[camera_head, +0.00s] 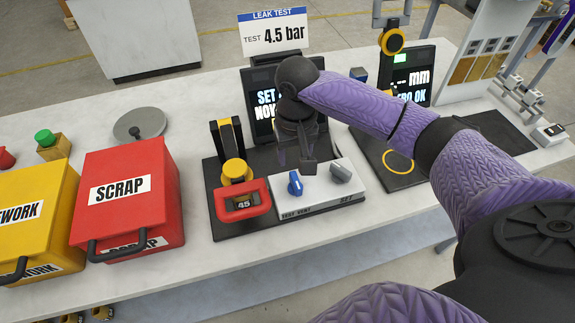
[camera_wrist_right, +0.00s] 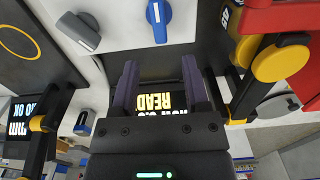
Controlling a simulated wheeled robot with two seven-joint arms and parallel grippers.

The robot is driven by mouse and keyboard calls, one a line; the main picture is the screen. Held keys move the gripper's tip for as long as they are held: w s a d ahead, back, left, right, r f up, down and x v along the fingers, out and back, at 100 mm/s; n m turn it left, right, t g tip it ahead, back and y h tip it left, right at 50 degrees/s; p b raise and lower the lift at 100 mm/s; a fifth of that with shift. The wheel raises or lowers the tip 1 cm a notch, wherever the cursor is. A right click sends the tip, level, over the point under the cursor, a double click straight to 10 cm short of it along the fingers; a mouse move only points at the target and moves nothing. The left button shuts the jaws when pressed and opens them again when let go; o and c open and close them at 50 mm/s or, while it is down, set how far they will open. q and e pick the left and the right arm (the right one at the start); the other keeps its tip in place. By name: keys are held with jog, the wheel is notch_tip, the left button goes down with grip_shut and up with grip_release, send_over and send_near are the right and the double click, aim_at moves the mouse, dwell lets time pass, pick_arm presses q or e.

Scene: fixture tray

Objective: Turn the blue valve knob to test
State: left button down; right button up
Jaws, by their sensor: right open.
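The blue valve knob (camera_head: 295,184) stands on the left part of a white panel (camera_head: 318,196), beside a grey knob (camera_head: 341,172). The small labels on the panel's front edge are hard to read. In the right wrist view the blue knob (camera_wrist_right: 158,18) is beyond the fingertips, at the top, with its bar roughly upright in the picture. My right gripper (camera_head: 296,161) points down just behind the blue knob, apart from it. Its fingers (camera_wrist_right: 160,82) are spread with nothing between them. My left gripper is not in view.
A red-handled fixture with a yellow cap (camera_head: 236,170) stands close left of the panel. A screen (camera_head: 262,110) behind is partly hidden by my right gripper. A red scrap bin (camera_head: 130,195) and a yellow bin (camera_head: 35,215) stand left. A gauge with a yellow ring (camera_head: 397,162) lies right.

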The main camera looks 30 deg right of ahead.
aim_at(294, 176)
notch_tip(294, 176, down, 6)
jog(key=shift+f+b, duration=0.15)
jog(key=shift+b, duration=0.7)
jog(key=shift+s+f, duration=0.1)
jog(key=shift+f, duration=0.35)
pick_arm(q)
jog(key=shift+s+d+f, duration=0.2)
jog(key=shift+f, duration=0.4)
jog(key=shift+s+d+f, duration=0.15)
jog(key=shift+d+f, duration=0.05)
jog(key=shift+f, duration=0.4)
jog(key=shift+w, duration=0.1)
pick_arm(e)
jog(key=shift+c, duration=0.6)
jog(key=c, duration=0.5)
grip_shut()
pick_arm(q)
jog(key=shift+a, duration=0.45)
